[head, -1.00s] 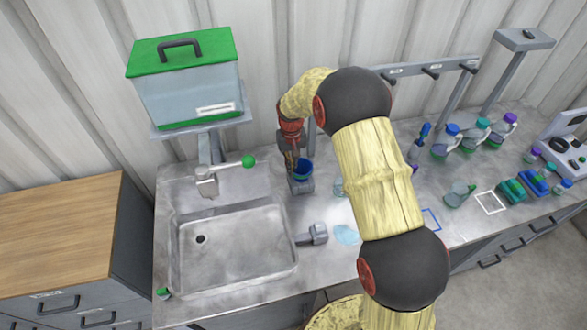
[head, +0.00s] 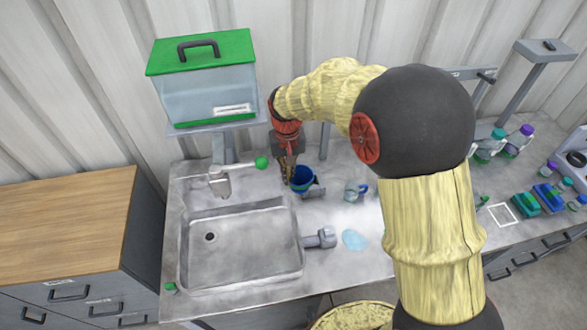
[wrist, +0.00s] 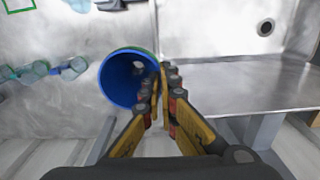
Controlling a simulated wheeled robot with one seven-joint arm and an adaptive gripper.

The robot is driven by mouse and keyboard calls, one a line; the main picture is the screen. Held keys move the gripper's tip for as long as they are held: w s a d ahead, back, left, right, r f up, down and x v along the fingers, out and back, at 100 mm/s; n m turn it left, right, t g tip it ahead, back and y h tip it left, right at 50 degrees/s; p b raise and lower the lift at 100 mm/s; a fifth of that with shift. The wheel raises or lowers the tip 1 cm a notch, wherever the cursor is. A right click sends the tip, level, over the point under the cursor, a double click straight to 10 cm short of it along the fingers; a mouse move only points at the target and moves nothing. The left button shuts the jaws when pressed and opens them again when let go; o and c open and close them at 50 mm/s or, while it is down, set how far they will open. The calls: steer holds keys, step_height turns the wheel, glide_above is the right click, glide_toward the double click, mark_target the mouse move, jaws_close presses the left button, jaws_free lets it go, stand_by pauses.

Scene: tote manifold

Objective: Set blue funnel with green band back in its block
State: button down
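The blue funnel with the green band (head: 303,181) is at the back of the counter, right of the tap. In the wrist view its wide blue mouth (wrist: 128,80) faces the camera, with a bit of green at the far rim. My gripper (head: 287,178) points down at its left side. In the wrist view the fingers (wrist: 161,82) are close together at the funnel's rim, apparently pinching its wall. A grey block (head: 316,191) shows just right of and below the funnel, partly hidden by it. Whether the funnel touches the block cannot be told.
A sink (head: 240,245) with a tap (head: 219,182) lies to the left. A green-lidded tank (head: 207,85) stands behind it. A glass vessel (head: 355,191) and a pale blue patch (head: 354,240) are to the right. My arm covers part of the counter.

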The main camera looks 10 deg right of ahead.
steer(key=shift+s+a+r, duration=0.3)
steer(key=shift+s+a, duration=0.05)
steer(key=shift+s, duration=0.2)
